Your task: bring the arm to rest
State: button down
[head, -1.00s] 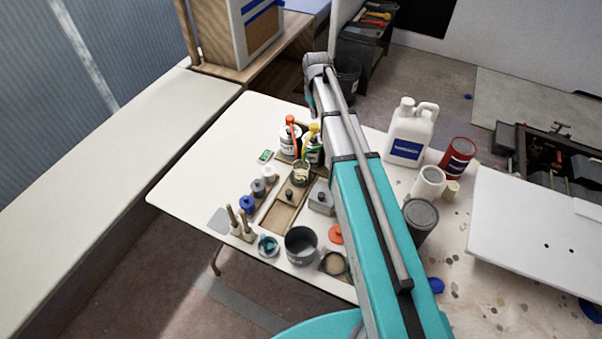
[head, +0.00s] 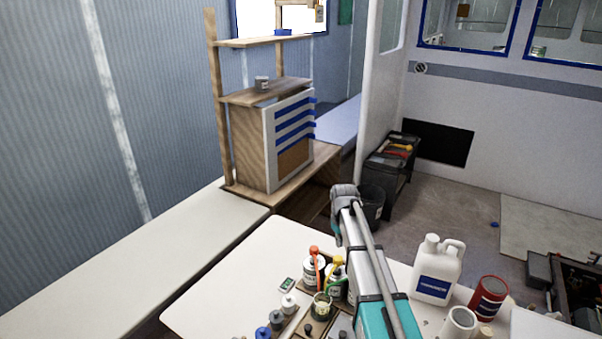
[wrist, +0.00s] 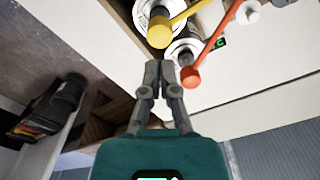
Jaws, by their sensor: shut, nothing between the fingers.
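My gripper (wrist: 158,76) shows in the wrist view with its two grey fingers close together and nothing between them. In that view its tips lie near a can with an orange handle (wrist: 190,77) and a can with a yellow handle (wrist: 160,32); I cannot tell the distance. In the head view my teal and grey arm reaches from the bottom over the white table (head: 215,300), its far end at the table's back edge. The orange-handled can (head: 313,272) and yellow-handled can (head: 336,282) stand left of the arm.
A white jug (head: 436,272) and a red can (head: 488,297) stand right of my arm. Small jars and a glass cup (head: 321,306) crowd the left front. A wooden shelf unit (head: 250,150) stands behind the table, with a dark tool cart (head: 388,165) behind the arm.

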jog(key=s+m, duration=0.5)
jog(key=s, duration=1.9)
jog(key=shift+d, duration=0.35)
jog(key=shift+w, duration=0.1)
dwell(0.8)
jog(key=w+r+n+p, duration=0.1)
jog(key=w+n, duration=0.1)
jog(key=w, duration=1)
jog(key=w+r+n+p, duration=0.2)
jog(key=w+n, duration=0.1)
jog(key=w, duration=0.8)
jog(key=shift+w+a+r+p, duration=0.3)
jog(key=shift+w+a, duration=0.1)
jog(key=shift+f, duration=0.2)
jog(key=shift+f+b, duration=3.15)
jog(key=shift+b, duration=0.15)
